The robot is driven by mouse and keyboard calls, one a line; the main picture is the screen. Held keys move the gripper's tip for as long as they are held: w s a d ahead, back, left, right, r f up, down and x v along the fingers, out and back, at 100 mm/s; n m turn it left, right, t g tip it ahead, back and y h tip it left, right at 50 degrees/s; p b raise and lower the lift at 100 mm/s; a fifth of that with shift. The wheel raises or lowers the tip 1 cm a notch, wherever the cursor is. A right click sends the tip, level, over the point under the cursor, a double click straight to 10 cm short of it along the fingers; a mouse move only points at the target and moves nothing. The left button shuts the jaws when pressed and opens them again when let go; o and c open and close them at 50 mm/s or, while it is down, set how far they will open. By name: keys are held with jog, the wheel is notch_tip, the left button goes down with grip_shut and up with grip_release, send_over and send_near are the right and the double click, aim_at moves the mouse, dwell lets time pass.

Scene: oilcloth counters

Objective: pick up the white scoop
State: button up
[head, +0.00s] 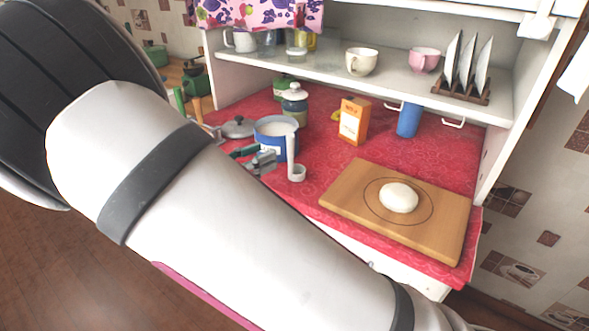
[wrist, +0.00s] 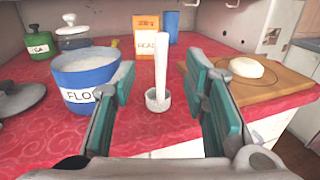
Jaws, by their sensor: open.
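The white scoop (wrist: 160,70) stands with its handle upright and its small round bowl at the bottom in the wrist view. It also shows in the head view (head: 297,171), beside the blue flour pot (head: 268,140). My gripper (wrist: 168,88) is open, with its green-padded fingers on either side of the scoop in the picture. The scoop appears a little beyond the fingertips, and I see no contact. In the head view my gripper (head: 258,158) is partly hidden by my arm, just left of the scoop.
The flour pot stands close left of the scoop. A cutting board (head: 345,199) with white dough (head: 399,197) lies to the right. An orange box (head: 354,121), a blue cylinder (head: 409,119) and a jar (head: 294,104) stand behind. A pot lid (head: 238,127) lies left. The shelf (head: 400,82) overhangs the counter's back.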

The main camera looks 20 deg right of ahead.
aim_at(287, 148)
jog(key=x, duration=0.4)
jog(key=shift+f+x, duration=0.2)
jog(key=shift+x, duration=1.1)
jog(key=shift+f+x, duration=0.25)
jog(key=shift+x, duration=1)
grip_shut()
